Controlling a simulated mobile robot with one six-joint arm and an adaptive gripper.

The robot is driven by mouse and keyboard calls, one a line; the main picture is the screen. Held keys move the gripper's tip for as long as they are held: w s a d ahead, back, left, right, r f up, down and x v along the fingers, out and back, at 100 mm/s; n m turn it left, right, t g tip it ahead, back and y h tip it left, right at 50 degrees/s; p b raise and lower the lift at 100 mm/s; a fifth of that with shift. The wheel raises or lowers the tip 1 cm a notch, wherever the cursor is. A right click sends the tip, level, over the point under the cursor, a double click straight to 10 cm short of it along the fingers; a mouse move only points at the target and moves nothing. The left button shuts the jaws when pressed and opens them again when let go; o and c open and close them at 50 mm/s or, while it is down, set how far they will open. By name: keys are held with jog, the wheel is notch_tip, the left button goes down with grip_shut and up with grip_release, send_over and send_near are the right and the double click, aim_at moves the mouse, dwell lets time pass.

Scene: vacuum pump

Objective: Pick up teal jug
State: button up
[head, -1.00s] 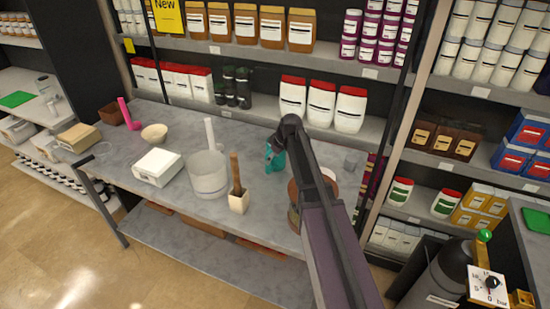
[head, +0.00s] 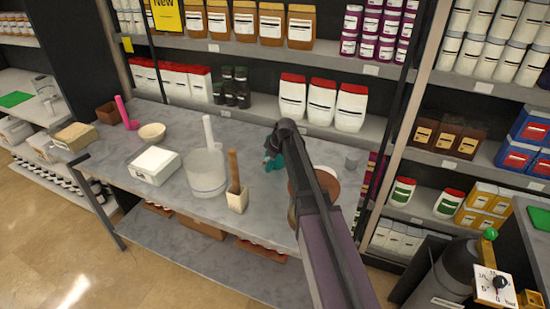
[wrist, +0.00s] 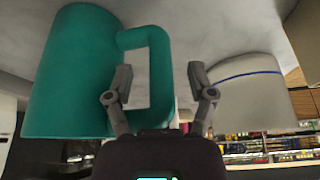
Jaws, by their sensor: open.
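The teal jug (head: 277,163) stands on the grey counter in the head view, mostly hidden behind my gripper (head: 270,152). In the wrist view the teal jug (wrist: 75,80) fills the left side, with its handle (wrist: 161,75) facing the middle. My gripper (wrist: 163,90) is open there. The outer bar of the handle lies between its two fingers, with the left finger in front of the handle's opening and the right finger on the handle's outer side. I cannot tell whether either finger touches it.
A pale bucket with a blue line (wrist: 245,95) is close to the right finger; it also shows in the head view (head: 205,176). A beige holder with a wooden handle (head: 237,200) stands near the front edge. A brown pot (head: 350,187) is partly hidden behind my arm.

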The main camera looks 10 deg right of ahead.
jog(key=shift+w+a+f, duration=0.1)
jog(key=shift+f, duration=0.3)
dwell(0.3)
grip_shut()
